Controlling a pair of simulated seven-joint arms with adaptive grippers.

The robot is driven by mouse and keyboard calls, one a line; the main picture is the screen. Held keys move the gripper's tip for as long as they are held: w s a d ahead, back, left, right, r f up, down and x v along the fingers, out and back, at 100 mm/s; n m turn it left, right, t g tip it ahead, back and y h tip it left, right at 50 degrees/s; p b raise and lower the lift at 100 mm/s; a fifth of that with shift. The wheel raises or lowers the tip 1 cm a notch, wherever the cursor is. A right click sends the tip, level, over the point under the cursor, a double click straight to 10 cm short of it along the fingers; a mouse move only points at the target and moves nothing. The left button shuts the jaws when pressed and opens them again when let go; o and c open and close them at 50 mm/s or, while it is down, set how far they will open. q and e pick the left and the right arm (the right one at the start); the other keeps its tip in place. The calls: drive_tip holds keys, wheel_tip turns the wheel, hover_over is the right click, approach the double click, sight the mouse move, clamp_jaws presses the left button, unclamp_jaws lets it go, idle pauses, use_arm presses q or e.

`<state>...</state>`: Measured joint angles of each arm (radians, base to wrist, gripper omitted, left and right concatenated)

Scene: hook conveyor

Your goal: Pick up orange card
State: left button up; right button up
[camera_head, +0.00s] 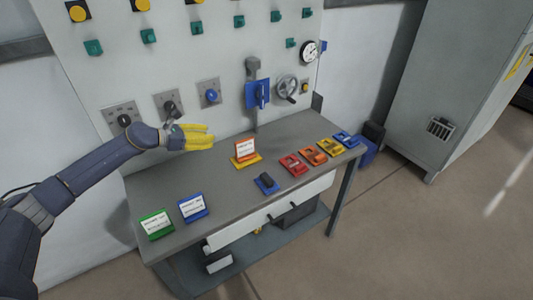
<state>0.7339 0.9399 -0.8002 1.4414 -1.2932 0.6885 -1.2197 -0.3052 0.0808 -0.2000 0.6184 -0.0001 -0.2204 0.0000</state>
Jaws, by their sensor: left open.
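An orange-red card (245,148) with a white label stands tilted in a yellow base (247,162) near the back of the grey table (200,175). My left gripper (211,138), with yellow fingers, is left of the card above the table's back edge. It is open and empty, pointing right toward the card, with a gap between them. My right gripper is not in view.
Green (156,223) and blue (193,207) label cards stand at the front left. A blue block with a black top (267,182) and several coloured blocks (313,155) lie on the right. The control panel (180,70), with a handwheel (287,88) and blue lever (260,95), rises behind.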

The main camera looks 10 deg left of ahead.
use_arm(q)
drive_tip(key=shift+g, duration=0.3)
drive_tip(key=x, duration=0.4)
drive_tip(key=s+x, duration=0.1)
drive_tip(key=x, duration=0.3)
drive_tip(key=f+x, duration=0.1)
drive_tip(key=x, duration=0.4)
drive_tip(key=shift+s+d, duration=0.15)
drive_tip(key=shift+d, duration=0.1)
hover_over(252, 153)
drive_tip(key=shift+w+f, duration=0.2)
drive_tip(key=shift+f, duration=0.35)
drive_tip(key=shift+w+f, duration=0.15)
drive_tip(key=shift+f, duration=0.4)
drive_tip(key=shift+c, duration=0.5)
clamp_jaws()
